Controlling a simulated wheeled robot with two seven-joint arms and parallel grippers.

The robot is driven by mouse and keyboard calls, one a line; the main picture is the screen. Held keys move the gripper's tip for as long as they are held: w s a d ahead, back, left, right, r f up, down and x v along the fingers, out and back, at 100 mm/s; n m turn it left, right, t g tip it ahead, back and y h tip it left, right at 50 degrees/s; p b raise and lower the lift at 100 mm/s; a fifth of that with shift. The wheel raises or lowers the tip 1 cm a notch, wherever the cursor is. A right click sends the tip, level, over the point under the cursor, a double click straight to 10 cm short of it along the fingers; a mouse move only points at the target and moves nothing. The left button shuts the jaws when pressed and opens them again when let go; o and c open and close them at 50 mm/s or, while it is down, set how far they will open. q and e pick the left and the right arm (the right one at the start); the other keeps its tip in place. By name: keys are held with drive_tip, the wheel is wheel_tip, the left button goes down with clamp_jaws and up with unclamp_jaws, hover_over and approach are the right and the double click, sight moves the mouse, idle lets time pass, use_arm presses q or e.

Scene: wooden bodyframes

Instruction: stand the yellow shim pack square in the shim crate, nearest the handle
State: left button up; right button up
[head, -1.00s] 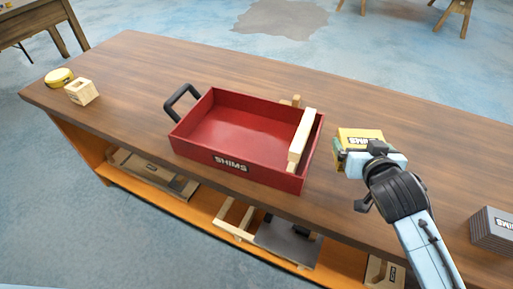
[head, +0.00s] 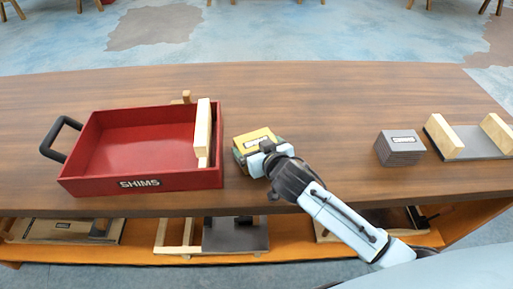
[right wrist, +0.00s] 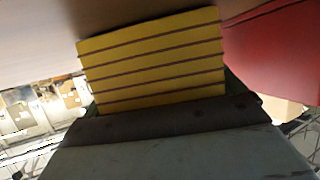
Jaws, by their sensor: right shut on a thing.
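The red shim crate (head: 140,184), marked SHIMS, stands on the workbench with its black handle (head: 56,138) on the left. A pale wooden block (head: 203,130) lies along its right end, and the rest of the crate floor is bare. My right gripper (head: 262,160) is shut on the yellow shim pack (head: 252,138), just right of the crate. In the right wrist view the pack (right wrist: 155,62) shows its stacked yellow layers, with the red crate wall (right wrist: 275,50) at the right. Whether the pack touches the bench is unclear. My left gripper is not in view.
A grey shim stack (head: 400,147) and a holder with two wooden uprights (head: 468,138) stand at the bench's right. A small wood piece (head: 182,97) pokes up behind the crate. The bench (head: 320,100) behind the pack is clear.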

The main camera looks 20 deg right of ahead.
drive_tip(key=o, duration=0.8)
drive_tip(key=shift+f, duration=0.15)
